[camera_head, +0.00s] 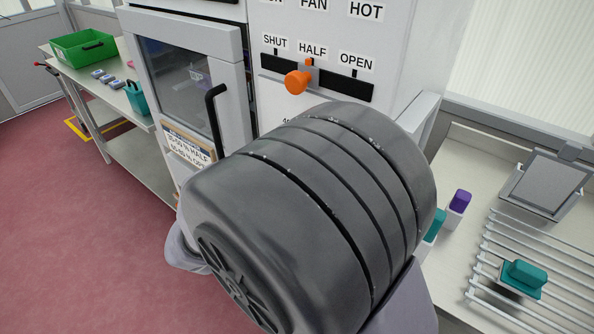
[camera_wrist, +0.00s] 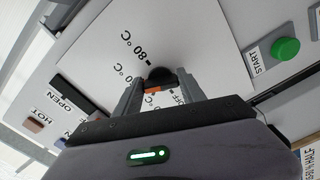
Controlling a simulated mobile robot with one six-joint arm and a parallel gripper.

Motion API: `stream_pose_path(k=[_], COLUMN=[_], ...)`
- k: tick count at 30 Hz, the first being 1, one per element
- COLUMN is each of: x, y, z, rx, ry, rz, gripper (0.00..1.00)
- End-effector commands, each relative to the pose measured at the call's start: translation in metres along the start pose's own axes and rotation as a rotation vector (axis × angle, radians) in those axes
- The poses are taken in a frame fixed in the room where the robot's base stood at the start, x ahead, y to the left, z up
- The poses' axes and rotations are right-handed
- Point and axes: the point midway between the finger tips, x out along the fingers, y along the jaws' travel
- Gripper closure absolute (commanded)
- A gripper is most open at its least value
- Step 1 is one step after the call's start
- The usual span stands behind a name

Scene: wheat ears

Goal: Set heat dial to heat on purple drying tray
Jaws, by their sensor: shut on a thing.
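In the wrist view the heat dial is a black round knob (camera_wrist: 161,75) on a white plate (camera_wrist: 190,30) with printed temperatures. One label reads 80 °C, another is partly covered, and OFF shows beside the right finger. My gripper (camera_wrist: 158,92) has its two fingers on either side of the knob, shut on it. An orange mark shows between the fingers; exactly where it points I cannot tell. In the head view my arm hides the dial and gripper. A purple-topped white item (camera_head: 460,201) stands on the right-hand bench; I cannot tell whether it belongs to the purple drying tray.
An orange slider knob (camera_head: 298,82) stands at HALF on the cabinet front. A green START button (camera_wrist: 285,48) is near the dial. A wire rack (camera_head: 560,262) holds a teal-handled item (camera_head: 524,276). A green crate (camera_head: 82,46) sits on the left bench. The red floor at left is clear.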

Motion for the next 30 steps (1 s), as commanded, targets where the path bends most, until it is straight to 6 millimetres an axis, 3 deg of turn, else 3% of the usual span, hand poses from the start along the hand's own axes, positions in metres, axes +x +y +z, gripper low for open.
stream_pose_path(k=[9,24,25,28,30], x=[-0.0001,0.0000,0.0000,0.0000,0.0000], y=[-0.0020,-0.0005,-0.0005,-0.0005,-0.0005], z=[0.0010,0.0003,0.0003,0.0002,0.0002], rx=[0.094,0.109,0.109,0.109,0.109], ry=[-0.002,-0.002,-0.002,-0.002,-0.001], rz=[0.000,0.000,0.000,0.000,0.000], gripper=[0.93,0.93,0.49,0.31,0.31])
